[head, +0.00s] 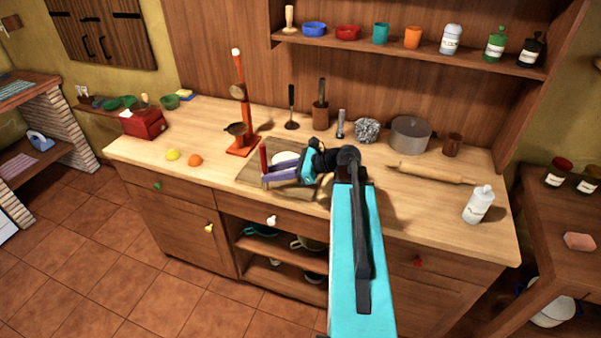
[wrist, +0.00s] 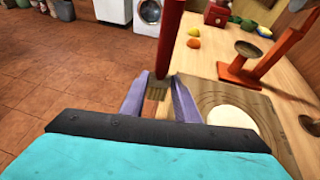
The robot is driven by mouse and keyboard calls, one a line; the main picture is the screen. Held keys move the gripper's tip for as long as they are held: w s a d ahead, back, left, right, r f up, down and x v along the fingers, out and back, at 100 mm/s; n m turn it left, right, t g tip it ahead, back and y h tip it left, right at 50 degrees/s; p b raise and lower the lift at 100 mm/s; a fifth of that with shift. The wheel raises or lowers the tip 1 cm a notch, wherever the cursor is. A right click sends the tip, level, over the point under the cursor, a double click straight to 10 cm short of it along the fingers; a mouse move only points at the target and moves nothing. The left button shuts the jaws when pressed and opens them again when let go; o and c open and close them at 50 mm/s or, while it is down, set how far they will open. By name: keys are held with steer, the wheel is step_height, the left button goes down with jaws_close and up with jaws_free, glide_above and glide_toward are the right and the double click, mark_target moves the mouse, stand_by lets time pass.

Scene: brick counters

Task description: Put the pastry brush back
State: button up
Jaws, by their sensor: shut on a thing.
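The pastry brush (wrist: 171,42) has a red handle and a brownish bristle end, and it is between the purple fingers of my gripper (wrist: 158,98) in the wrist view. In the head view the red handle of the brush (head: 263,157) stands up at the tips of my gripper (head: 265,177). My gripper is shut on the brush, above the front edge of the counter by the wooden board (head: 250,174). The fingers partly hide the brush's lower end in the head view.
White dough (head: 285,158) lies on the board. A red-orange stand (head: 241,115), a wooden holder with a utensil (head: 321,116), a pot (head: 410,136) and a rolling pin (head: 430,173) stand or lie on the counter. A lemon (head: 172,155) and an orange (head: 194,160) lie left.

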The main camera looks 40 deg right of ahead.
steer(key=w+a+f+n+b, duration=0.1)
steer(key=a+b, duration=0.2)
steer(key=a, duration=0.8)
steer(key=w+a+f+n+g+y+b, duration=0.1)
steer(key=w+a+f+b, duration=0.1)
steer(key=a, duration=0.9)
steer(key=shift+g+y+b, duration=0.3)
steer(key=shift+b, duration=0.45)
steer(key=shift+f, duration=0.15)
